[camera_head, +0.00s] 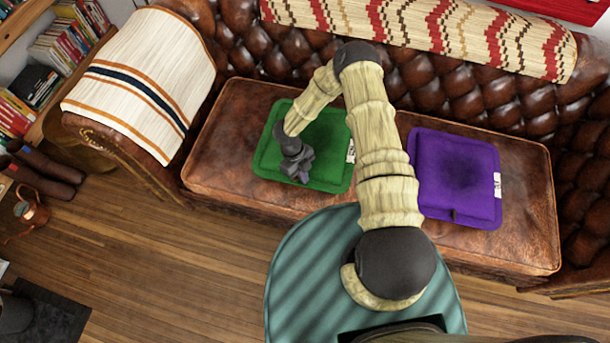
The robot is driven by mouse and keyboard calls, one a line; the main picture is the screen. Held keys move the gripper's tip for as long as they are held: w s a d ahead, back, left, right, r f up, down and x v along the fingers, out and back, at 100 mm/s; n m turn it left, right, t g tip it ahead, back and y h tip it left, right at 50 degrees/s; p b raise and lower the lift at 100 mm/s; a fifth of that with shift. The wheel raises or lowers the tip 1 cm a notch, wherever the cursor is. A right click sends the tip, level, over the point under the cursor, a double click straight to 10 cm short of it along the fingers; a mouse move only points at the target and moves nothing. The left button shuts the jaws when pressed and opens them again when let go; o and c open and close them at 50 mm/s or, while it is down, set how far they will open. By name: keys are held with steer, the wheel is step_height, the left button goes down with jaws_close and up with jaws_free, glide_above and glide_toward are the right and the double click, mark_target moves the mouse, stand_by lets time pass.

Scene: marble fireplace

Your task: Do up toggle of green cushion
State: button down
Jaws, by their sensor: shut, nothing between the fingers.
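The green cushion (331,158) lies flat on the left part of the brown leather sofa seat. A small white tag (351,151) shows at its right edge, beside my arm. My gripper (304,177) is over the lower middle of the green cushion, pointing down, shut, with nothing seen in it. I cannot tell whether it touches the cushion. The toggle of the green cushion cannot be made out; my gripper and arm cover part of the cushion.
A purple cushion (457,172) lies on the seat to the right of my arm. The tufted sofa back (268,62) rises behind, with a patterned throw (430,30) over it. A striped blanket (150,75) covers the left armrest. Bare wooden floor (160,255) lies in front.

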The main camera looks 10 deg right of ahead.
steer(key=shift+a, duration=0.15)
stand_by(0.6)
steer(key=shift+s+a, duration=0.45)
steer(key=shift+a, duration=0.25)
steer(key=shift+p, duration=0.35)
steer(key=shift+s+d+r, duration=0.1)
steer(key=shift+s+d, duration=0.05)
steer(key=shift+s, duration=0.15)
steer(key=s+d+p, duration=0.2)
steer(key=s, duration=0.1)
step_height(320, 180, up, 9)
glide_above(300, 184)
steer(key=shift+s+r, duration=0.1)
steer(key=shift+d, duration=0.1)
